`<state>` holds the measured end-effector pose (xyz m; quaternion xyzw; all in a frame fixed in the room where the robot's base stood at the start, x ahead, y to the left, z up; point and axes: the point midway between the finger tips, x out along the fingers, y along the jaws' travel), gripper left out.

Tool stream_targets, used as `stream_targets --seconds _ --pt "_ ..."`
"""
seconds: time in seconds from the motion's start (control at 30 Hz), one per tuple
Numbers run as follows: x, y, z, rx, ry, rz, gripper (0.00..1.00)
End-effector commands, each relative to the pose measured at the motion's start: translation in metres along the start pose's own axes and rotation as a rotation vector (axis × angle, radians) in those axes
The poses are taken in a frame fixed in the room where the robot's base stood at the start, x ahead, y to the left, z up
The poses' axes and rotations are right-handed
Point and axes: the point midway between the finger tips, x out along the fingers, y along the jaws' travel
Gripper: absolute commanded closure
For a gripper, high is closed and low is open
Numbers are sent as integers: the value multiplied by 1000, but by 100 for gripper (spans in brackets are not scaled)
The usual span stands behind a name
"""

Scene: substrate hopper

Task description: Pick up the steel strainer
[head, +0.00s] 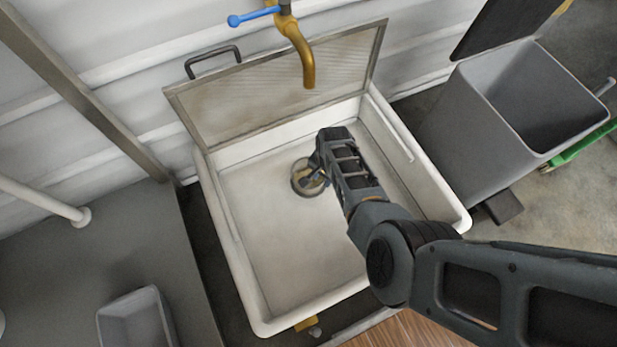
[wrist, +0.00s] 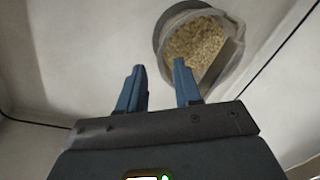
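The steel strainer (head: 298,187) is a small round grey-rimmed cup on the floor of the white sink, below its back wall in the head view. In the wrist view the strainer (wrist: 162,33) is at the upper right, partly cut off by the top edge. It holds tan grainy material, and a flat grey strip crosses its right side. My gripper (wrist: 159,66) is open, its two blue fingers apart with nothing between them. The strainer lies beyond the fingertips, mostly to their right. In the head view my gripper (head: 316,176) is over the strainer and hides part of it.
The white sink (head: 240,262) has raised walls around my arm. Its hinged lid (head: 240,105) stands open at the back. A brass tap (head: 302,55) with a blue lever hangs above. A grey bin (head: 475,130) stands right, and a grey tub (head: 135,320) sits lower left.

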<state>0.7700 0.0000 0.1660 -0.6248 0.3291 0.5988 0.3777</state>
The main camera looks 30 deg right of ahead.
Motion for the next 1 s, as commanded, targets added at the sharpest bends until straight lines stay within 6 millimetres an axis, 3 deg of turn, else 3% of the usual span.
stream_targets --seconds 0.17,0.5,0.8,1.0 --pt "11 -1 0 0 2 -2 66" --pt "50 -4 4 0 1 -2 66" --pt "52 -4 4 -1 2 -1 66" --pt "52 -3 4 0 2 -1 84"
